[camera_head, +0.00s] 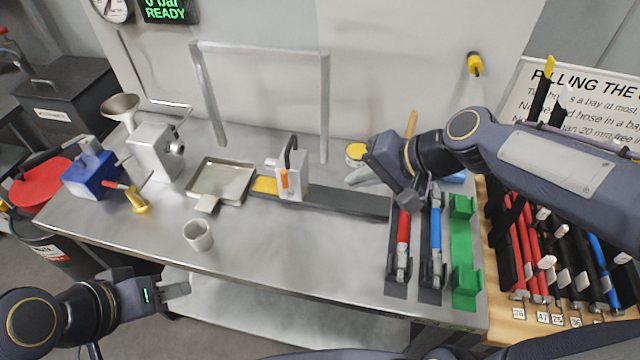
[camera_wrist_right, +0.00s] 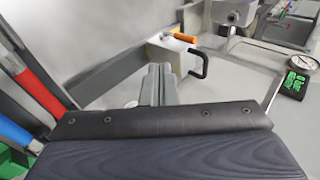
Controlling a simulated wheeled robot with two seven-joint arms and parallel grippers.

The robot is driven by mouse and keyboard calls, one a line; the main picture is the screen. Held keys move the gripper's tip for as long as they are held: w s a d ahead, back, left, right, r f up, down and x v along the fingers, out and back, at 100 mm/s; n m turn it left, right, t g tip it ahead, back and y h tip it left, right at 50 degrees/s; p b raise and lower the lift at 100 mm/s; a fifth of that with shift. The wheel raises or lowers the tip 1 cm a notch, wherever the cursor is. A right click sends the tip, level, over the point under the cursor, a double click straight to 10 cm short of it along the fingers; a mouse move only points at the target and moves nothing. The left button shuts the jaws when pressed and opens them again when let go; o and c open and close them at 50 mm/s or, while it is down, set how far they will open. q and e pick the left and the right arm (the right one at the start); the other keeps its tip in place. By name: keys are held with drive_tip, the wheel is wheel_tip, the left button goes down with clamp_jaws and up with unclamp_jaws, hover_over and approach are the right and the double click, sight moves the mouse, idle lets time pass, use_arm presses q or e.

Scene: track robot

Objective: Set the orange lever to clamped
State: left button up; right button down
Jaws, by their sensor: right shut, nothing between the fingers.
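The orange lever (camera_head: 284,179) is on the front of a small pale metal block (camera_head: 295,186) with a black curved handle (camera_head: 290,145). The block stands at the left end of a dark rail (camera_head: 345,202). In the right wrist view the orange lever (camera_wrist_right: 184,38) sticks out from the block (camera_wrist_right: 172,50), beyond my fingertips. My right gripper (camera_head: 357,178) is shut and empty, to the right of the block and apart from it. Its closed fingers (camera_wrist_right: 157,84) point towards the block in the wrist view. My left gripper (camera_head: 182,290) is low at the bench's front left, away from the lever; its jaw gap is unclear.
A metal tray (camera_head: 222,180), a cup (camera_head: 198,235) and a blue box (camera_head: 90,172) stand left of the block. A metal frame (camera_head: 325,100) rises behind. The front middle bench is clear.

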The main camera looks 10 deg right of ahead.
sight(286, 184)
use_arm(q)
drive_tip(key=shift+w+d+f, duration=0.15)
drive_tip(key=shift+d+f, duration=0.2)
drive_tip(key=shift+d, duration=0.05)
use_arm(e)
drive_tip(key=shift+w+a+f+m+y, duration=0.1)
drive_tip(key=shift+w+f+m+y, duration=0.1)
drive_tip(key=shift+w, duration=0.3)
drive_tip(key=shift+w+a+f+m+y, duration=0.1)
drive_tip(key=shift+w+m+y, duration=0.1)
drive_tip(key=shift+w, duration=0.3)
